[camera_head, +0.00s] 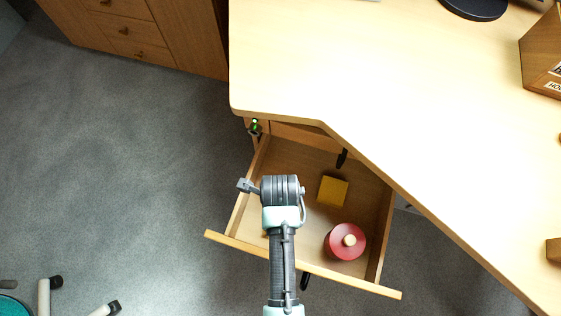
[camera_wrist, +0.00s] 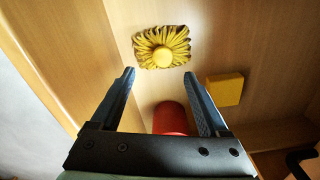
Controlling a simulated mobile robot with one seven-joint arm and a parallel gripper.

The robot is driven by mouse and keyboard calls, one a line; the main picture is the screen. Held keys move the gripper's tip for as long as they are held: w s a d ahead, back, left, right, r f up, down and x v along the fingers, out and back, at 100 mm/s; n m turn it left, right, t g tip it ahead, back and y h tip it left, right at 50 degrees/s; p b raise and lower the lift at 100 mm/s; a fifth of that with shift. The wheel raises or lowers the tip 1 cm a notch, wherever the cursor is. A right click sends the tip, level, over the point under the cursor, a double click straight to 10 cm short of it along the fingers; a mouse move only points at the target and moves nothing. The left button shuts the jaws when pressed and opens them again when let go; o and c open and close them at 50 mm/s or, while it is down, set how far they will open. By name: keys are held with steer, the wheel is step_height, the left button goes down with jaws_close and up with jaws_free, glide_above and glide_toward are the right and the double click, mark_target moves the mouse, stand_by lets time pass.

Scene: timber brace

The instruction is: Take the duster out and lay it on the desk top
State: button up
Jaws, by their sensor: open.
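The duster (camera_wrist: 176,58), a yellow fringed head with a round yellow knob, lies on the drawer floor in the wrist view. In the head view my arm hides nearly all of it. My gripper (camera_wrist: 160,75) is open and empty above the drawer, its fingers pointing towards the duster with a gap between. In the head view my arm hides the fingers. The drawer (camera_head: 302,222) is pulled out under the desk. The pale wooden desk top (camera_head: 310,62) is broad and mostly bare.
A yellow block (camera_head: 332,191) and a red round container (camera_head: 338,250) with a pale knob lie in the drawer, right of my arm. The desk edge overhangs the drawer's back. A wooden box (camera_head: 541,55) and a dark round base (camera_head: 475,8) stand on the desk.

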steer(key=f+b, duration=0.1)
steer(key=f, duration=0.2)
steer(key=f+b, duration=0.1)
steer(key=f, duration=0.2)
steer(key=f+b, duration=0.1)
steer(key=f, duration=0.2)
steer(key=shift+w+d+b, duration=0.15)
steer(key=shift+d+b, duration=0.1)
steer(key=shift+b, duration=0.15)
steer(key=shift+c, duration=0.2)
jaws_close()
